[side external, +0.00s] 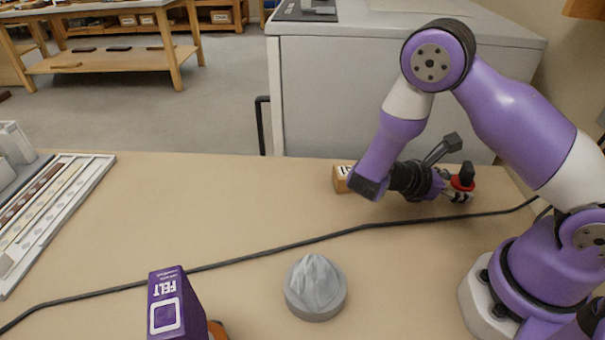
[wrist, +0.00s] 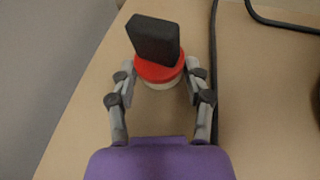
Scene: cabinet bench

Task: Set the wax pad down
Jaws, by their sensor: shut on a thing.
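The wax pad is a red disc with a black block-shaped handle and a pale underside (side external: 462,184). It also shows in the wrist view (wrist: 158,68), handle uppermost and leaning a little. My gripper (side external: 457,192) is shut on it at the right rear of the tan bench (side external: 240,210). In the wrist view my gripper (wrist: 160,76) has one grey finger on each side of the disc. The pad is low over the bench; whether its underside touches the surface I cannot tell.
A black cable (side external: 330,237) crosses the bench and passes right of the pad in the wrist view. A small labelled box (side external: 342,179) stands behind my wrist. A grey domed piece (side external: 315,288), a purple FELT box (side external: 172,305) and a sample tray (side external: 88,180) stand elsewhere. The bench middle is clear.

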